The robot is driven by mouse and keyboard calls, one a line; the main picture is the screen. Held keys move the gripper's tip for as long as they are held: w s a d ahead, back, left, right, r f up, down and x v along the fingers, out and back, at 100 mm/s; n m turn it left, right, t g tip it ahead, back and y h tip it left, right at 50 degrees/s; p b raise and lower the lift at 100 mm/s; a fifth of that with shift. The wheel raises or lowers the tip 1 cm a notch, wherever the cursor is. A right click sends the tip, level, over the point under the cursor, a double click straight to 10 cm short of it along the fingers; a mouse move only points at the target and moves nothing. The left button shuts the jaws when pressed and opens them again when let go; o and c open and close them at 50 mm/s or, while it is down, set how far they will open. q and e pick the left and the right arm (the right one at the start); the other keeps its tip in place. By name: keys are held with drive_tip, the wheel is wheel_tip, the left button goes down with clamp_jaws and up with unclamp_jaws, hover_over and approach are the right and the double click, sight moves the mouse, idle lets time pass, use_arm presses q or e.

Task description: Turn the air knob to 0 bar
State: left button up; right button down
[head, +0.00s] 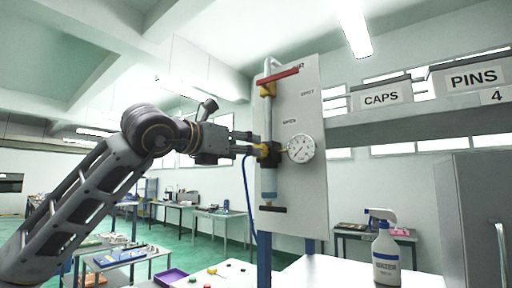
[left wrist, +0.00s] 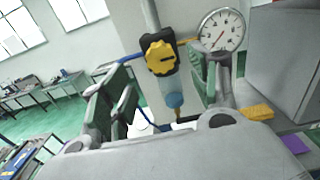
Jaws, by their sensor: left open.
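The yellow air knob (left wrist: 161,57) with a dark mark sits on the regulator in the left wrist view. In the head view the knob (head: 266,151) is partly hidden by my left gripper (head: 247,143). My left gripper (left wrist: 160,72) is open, with its green-padded fingers on either side of the knob and a visible gap to each side. Whether the fingertips reach around the knob is unclear. The round white pressure gauge (head: 301,148) is just right of the knob; it also shows in the left wrist view (left wrist: 221,31). Its exact reading is too small to tell. My right gripper is not in view.
The grey panel (head: 308,205) carries a red lever (head: 279,82) above the knob. A blue hose (head: 247,190) hangs left of it. A spray bottle (head: 385,254) stands on the bench at right, below a shelf with labelled bins (head: 381,97).

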use_arm(q)
drive_tip(key=p+x, duration=0.2)
drive_tip(key=x, duration=0.4)
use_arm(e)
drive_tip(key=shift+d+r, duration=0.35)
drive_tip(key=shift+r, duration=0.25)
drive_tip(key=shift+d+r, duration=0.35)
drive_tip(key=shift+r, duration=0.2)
use_arm(q)
drive_tip(key=shift+w+d, duration=0.1)
drive_tip(key=c, duration=1)
drive_tip(key=shift+c, duration=0.2)
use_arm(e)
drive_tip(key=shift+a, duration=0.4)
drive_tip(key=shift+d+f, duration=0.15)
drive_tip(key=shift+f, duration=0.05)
